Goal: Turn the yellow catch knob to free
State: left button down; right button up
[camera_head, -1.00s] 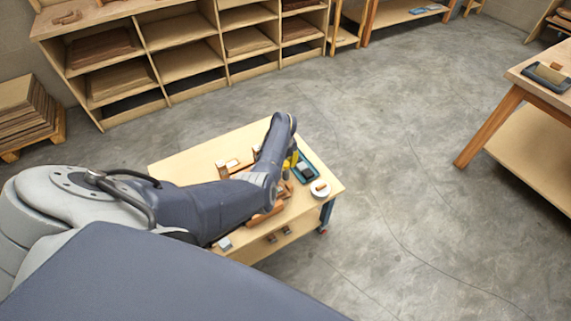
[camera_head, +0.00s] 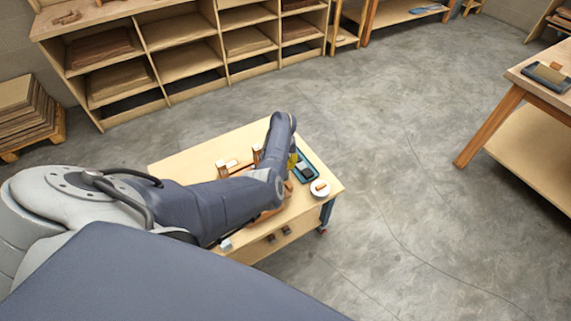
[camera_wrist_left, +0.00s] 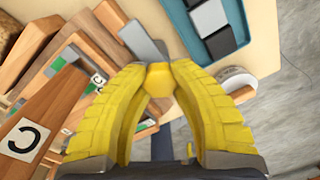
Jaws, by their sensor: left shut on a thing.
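The yellow catch knob (camera_wrist_left: 159,80) is at the upper middle of the left wrist view, beside a grey metal bar (camera_wrist_left: 143,38). My left gripper (camera_wrist_left: 158,86) has its two yellow ribbed fingers closed in around the knob, with the tips against its sides. In the head view my left gripper (camera_head: 292,160) is a small patch of yellow, mostly hidden by my own wrist; the knob cannot be made out there. A wooden piece with a "C" label (camera_wrist_left: 22,139) lies at the left of the wrist view. My right gripper is in neither view.
The work table (camera_head: 185,153) carries wooden blocks and posts, a teal tray (camera_wrist_left: 238,36) with grey and black blocks, and a white round dish (camera_head: 320,188) near its right corner. Shelving (camera_head: 185,60) stands behind; another table (camera_head: 540,75) is at right. Open floor lies between.

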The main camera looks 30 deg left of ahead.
pick_arm(q)
jog(key=shift+a+r, duration=0.1)
jog(key=shift+a, duration=0.05)
jog(key=c, duration=1)
grip_release()
jog(key=shift+o, duration=0.2)
notch_tip(320, 180, up, 12)
jog(key=shift+s+a, duration=0.1)
jog(key=shift+a, duration=0.1)
